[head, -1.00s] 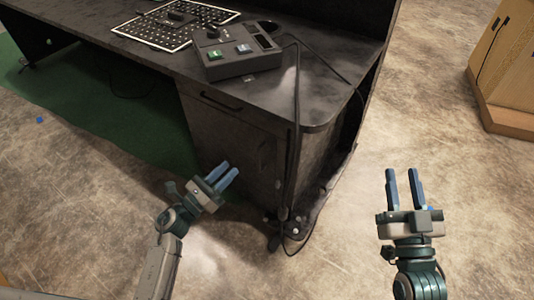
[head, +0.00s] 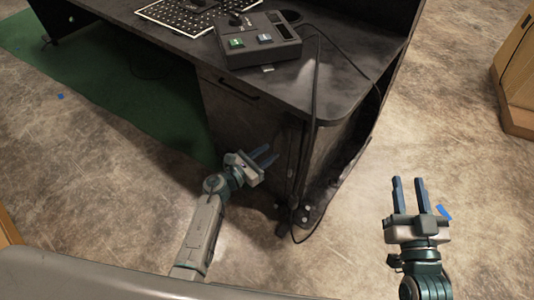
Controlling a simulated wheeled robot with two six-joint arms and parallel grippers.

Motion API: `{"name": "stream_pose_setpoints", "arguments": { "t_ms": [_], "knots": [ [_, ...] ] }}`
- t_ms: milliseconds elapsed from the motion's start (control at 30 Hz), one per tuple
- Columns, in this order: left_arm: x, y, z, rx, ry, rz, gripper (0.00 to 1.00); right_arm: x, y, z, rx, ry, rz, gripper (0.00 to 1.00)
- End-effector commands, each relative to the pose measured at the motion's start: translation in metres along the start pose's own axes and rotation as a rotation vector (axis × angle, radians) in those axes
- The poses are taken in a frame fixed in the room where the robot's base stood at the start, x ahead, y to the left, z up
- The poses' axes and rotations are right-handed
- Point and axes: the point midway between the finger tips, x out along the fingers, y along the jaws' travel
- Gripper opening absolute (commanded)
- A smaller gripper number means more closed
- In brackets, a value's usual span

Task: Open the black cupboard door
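The black cupboard (head: 223,119) stands under the right end of the black desk. Its front carries a dark bar handle (head: 238,88) near the top, and its door appears shut. My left gripper (head: 269,155) is in front of the lower door, near the right edge of the front. Its fingers are apart with nothing between them, and they hide part of the door. I cannot tell whether they touch it. My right gripper (head: 409,181) is open and empty over the floor, to the right of the cupboard and apart from it.
On the desk top (head: 190,50) sit a control box (head: 258,47) with buttons and a dotted board (head: 170,15). A black cable (head: 315,95) hangs down by the cupboard's right corner. A wooden cabinet (head: 515,85) stands far right.

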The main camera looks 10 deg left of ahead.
Motion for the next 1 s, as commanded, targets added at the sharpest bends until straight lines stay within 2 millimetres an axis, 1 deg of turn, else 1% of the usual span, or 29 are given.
{"name": "stream_pose_setpoints", "arguments": {
  "t_ms": [100,300,333,400,500,767,867,933,1000],
  "knots": [
    [0.004,0.000,0.001,0.000,-0.001,0.000,0.33,0.000,0.000,-0.001,-0.001,0.005,0.000,0.34],
    [0.004,0.000,0.001,0.000,-0.001,0.000,0.33,0.000,0.000,-0.001,-0.001,0.006,0.000,0.34],
    [0.004,0.000,0.001,0.000,-0.001,0.000,0.31,0.000,0.000,-0.001,-0.001,0.006,0.000,0.34],
    [0.004,0.000,0.001,0.000,-0.001,0.000,0.17,0.000,0.000,-0.001,-0.001,0.006,0.000,0.34],
    [0.004,0.000,0.001,0.000,-0.001,0.000,0.00,0.000,0.000,-0.001,-0.002,0.006,0.000,0.34],
    [0.003,0.000,0.000,0.000,0.000,-0.002,0.00,0.000,0.000,-0.001,-0.002,0.007,0.000,0.34],
    [-0.001,0.000,0.000,0.000,0.000,-0.010,0.00,0.000,0.000,-0.002,-0.003,0.015,0.000,0.34],
    [-0.005,0.001,-0.001,0.002,0.001,-0.022,0.00,0.000,0.000,-0.004,-0.006,0.035,0.000,0.34],
    [-0.011,0.001,-0.001,0.003,0.001,-0.037,0.00,0.004,0.000,-0.017,-0.017,0.093,-0.006,0.34]
  ]
}}
